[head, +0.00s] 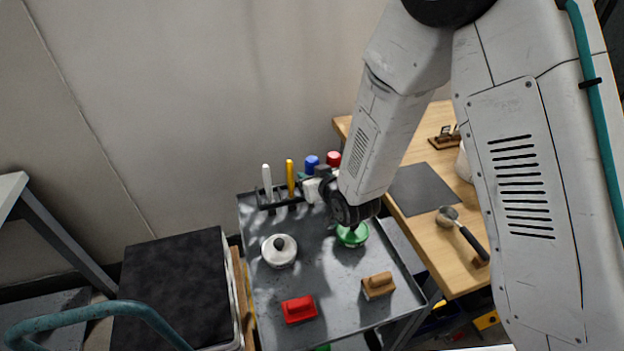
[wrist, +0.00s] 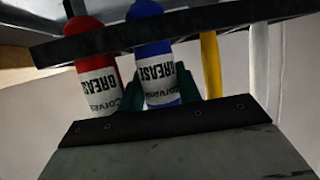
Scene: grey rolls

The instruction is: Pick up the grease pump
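Two bottles lettered GREASE stand in the tool rack at the tray's back edge: a blue-topped one (wrist: 150,35) and a red-topped one (wrist: 85,35). Their tops also show in the head view, blue (head: 312,162) and red (head: 333,158). Both match the grease pump's name. My gripper (wrist: 159,80) has its dark green fingers on either side of the blue bottle's white label. Whether they press on it cannot be seen. In the head view my gripper (head: 323,178) is at the rack, largely covered by my wrist.
A white-handled tool (head: 267,182) and a yellow one (head: 290,178) stand in the rack. The grey tray (head: 330,285) holds a white-lidded pot (head: 279,250), a green item (head: 352,235), a red block (head: 299,309) and a brown block (head: 378,286). A wooden table (head: 435,270) stands right.

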